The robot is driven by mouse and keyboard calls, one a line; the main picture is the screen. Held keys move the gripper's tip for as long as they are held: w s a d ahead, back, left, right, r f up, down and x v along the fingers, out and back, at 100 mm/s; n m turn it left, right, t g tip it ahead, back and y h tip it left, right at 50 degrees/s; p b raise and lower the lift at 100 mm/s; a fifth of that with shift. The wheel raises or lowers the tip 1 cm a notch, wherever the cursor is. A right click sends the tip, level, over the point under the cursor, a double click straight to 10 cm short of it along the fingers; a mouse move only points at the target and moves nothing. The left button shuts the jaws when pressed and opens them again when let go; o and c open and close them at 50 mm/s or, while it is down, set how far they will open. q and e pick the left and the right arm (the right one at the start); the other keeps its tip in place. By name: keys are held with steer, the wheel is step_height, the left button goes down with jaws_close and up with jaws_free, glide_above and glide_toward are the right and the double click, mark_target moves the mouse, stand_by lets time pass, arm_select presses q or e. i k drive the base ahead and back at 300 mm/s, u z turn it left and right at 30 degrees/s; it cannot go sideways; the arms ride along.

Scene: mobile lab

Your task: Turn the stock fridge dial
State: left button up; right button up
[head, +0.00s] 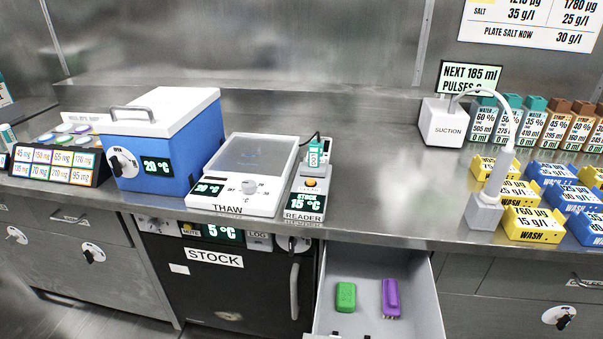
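The stock fridge (240,290) is a dark cabinet under the counter, with a white STOCK label (215,257) on its front. Its green display (223,233) reads 5 °C. A dial with a black knob on a white plate (292,243) sits at the right end of the fridge's top panel, partly shaded by the counter edge. A second round white face (155,224) sits at the panel's left end, its top cut off by the counter; I cannot tell its setting. The fridge door looks shut. Neither gripper is in view.
An open drawer (425,298) juts out right of the fridge, holding a green block (346,296) and a purple one (391,297). On the counter stand a blue box (185,155), the THAW plate (232,205) and the READER (304,215). Yellow and blue WASH trays crowd the right.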

mark_target(153, 225)
steer(key=k, duration=0.5)
steer(key=u, duration=2.15)
steer(key=i, duration=1.3)
steer(key=z, duration=2.35)
